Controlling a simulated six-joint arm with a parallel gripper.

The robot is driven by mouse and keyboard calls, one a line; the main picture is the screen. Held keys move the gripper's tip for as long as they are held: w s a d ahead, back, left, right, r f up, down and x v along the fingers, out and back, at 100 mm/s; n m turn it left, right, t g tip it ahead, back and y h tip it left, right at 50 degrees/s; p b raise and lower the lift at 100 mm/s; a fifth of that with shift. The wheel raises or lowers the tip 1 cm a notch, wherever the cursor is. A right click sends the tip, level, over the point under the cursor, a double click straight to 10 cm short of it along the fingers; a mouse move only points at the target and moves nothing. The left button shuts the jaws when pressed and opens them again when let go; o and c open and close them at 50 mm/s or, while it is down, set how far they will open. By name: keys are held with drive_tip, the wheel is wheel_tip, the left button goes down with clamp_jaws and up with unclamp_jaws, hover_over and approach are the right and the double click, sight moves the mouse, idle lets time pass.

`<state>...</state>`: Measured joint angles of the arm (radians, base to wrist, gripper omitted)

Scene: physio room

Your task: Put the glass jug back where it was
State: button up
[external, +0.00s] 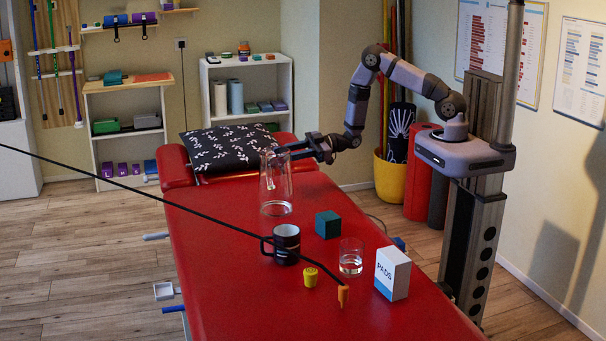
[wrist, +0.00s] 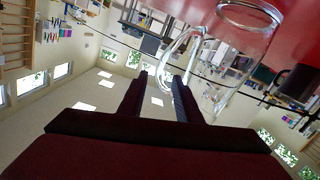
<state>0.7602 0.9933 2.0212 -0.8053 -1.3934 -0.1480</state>
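The clear glass jug (external: 275,188) is upright over the red treatment table, just in front of the patterned pillow. I cannot tell whether its base touches the table. My gripper (external: 289,149) is level with the jug's upper part, on its right side in the external view. In the wrist view the jug (wrist: 232,65) appears upside down, with its handle (wrist: 168,58) at the fingertips. My gripper's two fingers (wrist: 161,76) are apart, with a visible gap wider than the handle's glass. Whether either finger touches the handle is unclear.
On the red table (external: 225,270) are a dark mug (external: 287,245), green cube (external: 328,224), water glass (external: 351,258), white PADS box (external: 393,273), and yellow (external: 310,277) and orange (external: 343,295) pieces. A pillow (external: 229,148) lies behind. A dark cord crosses the view. The table's left side is clear.

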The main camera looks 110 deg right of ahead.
drive_tip(key=shift+s+r, duration=0.1)
drive_tip(key=shift+s, duration=0.9)
drive_tip(key=s+a+r+m+g+p, duration=0.1)
drive_tip(key=s+a+r+g, duration=0.1)
drive_tip(key=s+a+g, duration=0.6)
drive_tip(key=s+a+r+m+g+p, duration=0.2)
drive_tip(key=s+a+g, duration=0.7)
drive_tip(key=s+a, duration=0.5)
drive_tip(key=s+r, duration=0.1)
drive_tip(key=s, duration=0.2)
drive_tip(key=shift+s+a+r+h, duration=0.15)
drive_tip(key=shift+s+a+h, duration=0.15)
drive_tip(key=shift+s+a, duration=0.1)
